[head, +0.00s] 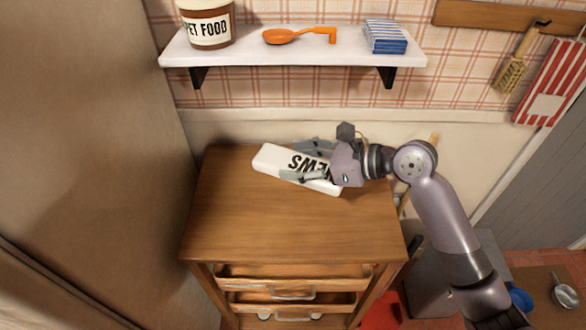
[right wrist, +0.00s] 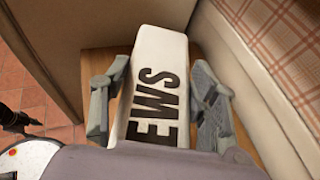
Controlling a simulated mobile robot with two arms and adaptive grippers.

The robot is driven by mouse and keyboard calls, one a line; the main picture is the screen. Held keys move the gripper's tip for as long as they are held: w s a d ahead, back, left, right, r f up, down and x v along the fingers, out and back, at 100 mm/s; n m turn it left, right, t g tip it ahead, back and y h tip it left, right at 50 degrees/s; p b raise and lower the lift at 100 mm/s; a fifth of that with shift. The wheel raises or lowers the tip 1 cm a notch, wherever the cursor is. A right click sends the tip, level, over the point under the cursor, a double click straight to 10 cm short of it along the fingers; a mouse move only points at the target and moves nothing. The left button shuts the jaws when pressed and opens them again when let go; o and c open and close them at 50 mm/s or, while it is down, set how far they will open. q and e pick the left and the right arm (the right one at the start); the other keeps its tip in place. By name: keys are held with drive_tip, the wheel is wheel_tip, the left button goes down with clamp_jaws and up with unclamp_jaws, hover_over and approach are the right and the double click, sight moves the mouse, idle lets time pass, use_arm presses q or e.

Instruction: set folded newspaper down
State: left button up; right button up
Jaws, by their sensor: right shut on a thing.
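The folded newspaper (head: 275,158) is a white flat block with black "NEWS" lettering, at the back of the wooden cabinet top (head: 270,222). My right gripper (head: 312,162) is shut on it, with one finger along each long side. The right wrist view shows the newspaper (right wrist: 160,60) between the two fingers (right wrist: 158,100). It lies at or just above the cabinet top; I cannot tell whether it touches. My left gripper is not in view.
Above the back of the cabinet is a white shelf (head: 290,55) with a pet food tub (head: 207,24), an orange scoop (head: 290,36) and a blue-and-white stack (head: 385,37). Two drawers (head: 290,285) are partly open below. The front of the cabinet top is clear. A tall beige panel (head: 90,150) stands left.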

drive_tip(key=shift+w+a+r, duration=0.45)
drive_tip(key=shift+w+r, duration=0.1)
drive_tip(key=shift+r, duration=0.05)
drive_tip(key=shift+w+a+f, duration=0.15)
drive_tip(key=shift+a+f, duration=0.05)
drive_tip(key=shift+a, duration=0.05)
wheel_tip(320, 180, down, 6)
hover_over(292, 217)
wheel_tip(292, 217, down, 8)
drive_tip(key=shift+r, duration=0.1)
drive_tip(key=shift+f, duration=0.65)
wheel_tip(292, 217, down, 4)
drive_tip(key=shift+r+b, duration=0.25)
drive_tip(key=shift+b, duration=0.1)
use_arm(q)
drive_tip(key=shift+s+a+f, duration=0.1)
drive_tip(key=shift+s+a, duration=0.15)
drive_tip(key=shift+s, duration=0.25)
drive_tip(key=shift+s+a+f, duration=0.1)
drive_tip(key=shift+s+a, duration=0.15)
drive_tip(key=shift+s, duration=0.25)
use_arm(e)
drive_tip(key=shift+f, duration=0.35)
